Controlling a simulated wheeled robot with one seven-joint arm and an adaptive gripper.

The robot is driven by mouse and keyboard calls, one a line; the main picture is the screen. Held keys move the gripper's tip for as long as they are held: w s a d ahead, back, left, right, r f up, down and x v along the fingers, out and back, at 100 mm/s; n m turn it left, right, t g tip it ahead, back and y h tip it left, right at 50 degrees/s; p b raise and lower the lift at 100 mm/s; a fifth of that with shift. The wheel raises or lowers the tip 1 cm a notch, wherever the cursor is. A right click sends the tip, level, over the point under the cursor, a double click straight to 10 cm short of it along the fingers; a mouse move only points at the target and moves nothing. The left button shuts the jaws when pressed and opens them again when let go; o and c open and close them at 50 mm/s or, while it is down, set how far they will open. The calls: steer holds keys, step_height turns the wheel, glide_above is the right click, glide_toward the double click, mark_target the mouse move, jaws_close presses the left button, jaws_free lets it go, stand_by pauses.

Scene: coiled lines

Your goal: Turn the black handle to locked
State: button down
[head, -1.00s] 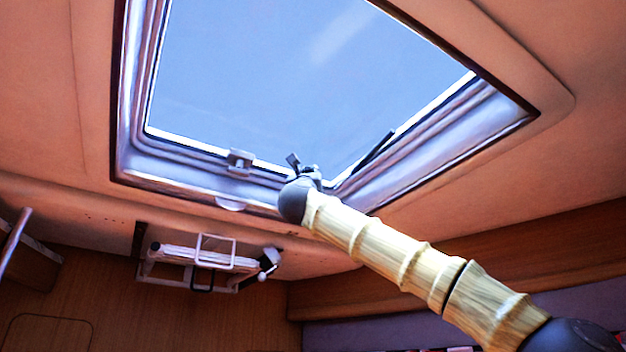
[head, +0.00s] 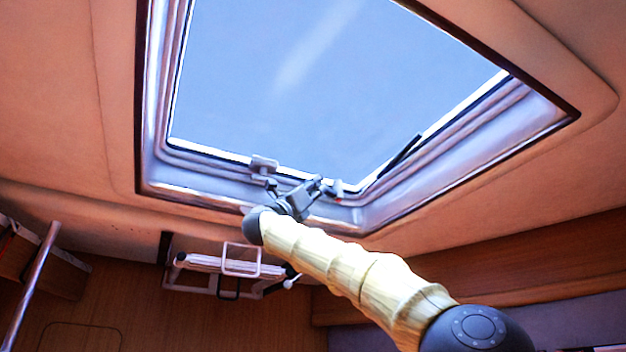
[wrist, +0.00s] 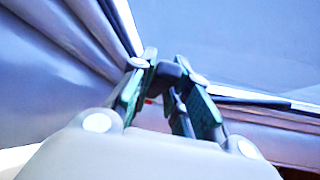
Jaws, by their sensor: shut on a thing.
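The black handle (wrist: 172,72) shows in the wrist view as a short dark piece between my fingertips, near the lower frame of the roof hatch. My gripper (wrist: 165,85) is shut on it, with a green-dark finger on either side. In the head view my gripper (head: 318,186) reaches up to the hatch's near edge, right of a grey catch (head: 264,165). A small red bit (head: 338,188) shows beside the fingers. The fingers hide most of the handle there, so I cannot tell its exact angle.
The roof hatch (head: 158,172) has a pale frame around a clear pane. A thin black stay (head: 400,155) runs along its right side. Below, a white folding rack (head: 205,265) hangs on the wood wall. A pole (head: 32,285) stands at the far left.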

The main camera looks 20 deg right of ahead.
steer(key=shift+w+f, duration=0.15)
steer(key=shift+w, duration=0.05)
steer(key=c, duration=1.4)
jaws_free()
steer(key=shift+d, duration=0.1)
steer(key=shift+c, duration=0.2)
steer(key=shift+o, duration=0.4)
steer(key=shift+w+d, duration=0.15)
steer(key=shift+d, duration=0.05)
steer(key=shift+s+a, duration=0.25)
steer(key=shift+a+f, duration=0.4)
steer(key=shift+f, duration=0.15)
steer(key=v, duration=1)
steer(key=shift+a+f, duration=0.1)
steer(key=shift+f, duration=0.05)
